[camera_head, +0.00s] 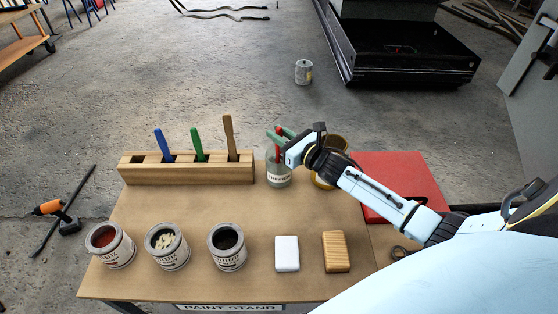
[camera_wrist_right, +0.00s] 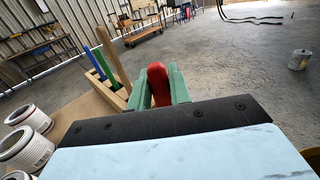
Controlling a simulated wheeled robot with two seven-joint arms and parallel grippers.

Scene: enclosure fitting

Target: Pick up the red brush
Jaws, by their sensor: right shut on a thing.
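The red brush (camera_head: 277,150) stands upright with its lower end hidden in a grey labelled jar (camera_head: 279,179) at the back of the table. My right gripper (camera_head: 279,134) reaches in from the right and is shut on the brush's red handle. In the right wrist view the red handle (camera_wrist_right: 158,82) sits between the two green fingers (camera_wrist_right: 160,92). I cannot tell if the brush touches the jar's bottom. My left gripper is not in view.
A wooden rack (camera_head: 190,174) left of the jar holds blue (camera_head: 164,145), green (camera_head: 197,144) and brown (camera_head: 229,138) brushes. A yellowish can (camera_head: 326,180) stands close behind my right arm. Three paint cans (camera_head: 167,249), a white block (camera_head: 287,253) and a wooden block (camera_head: 336,251) line the front.

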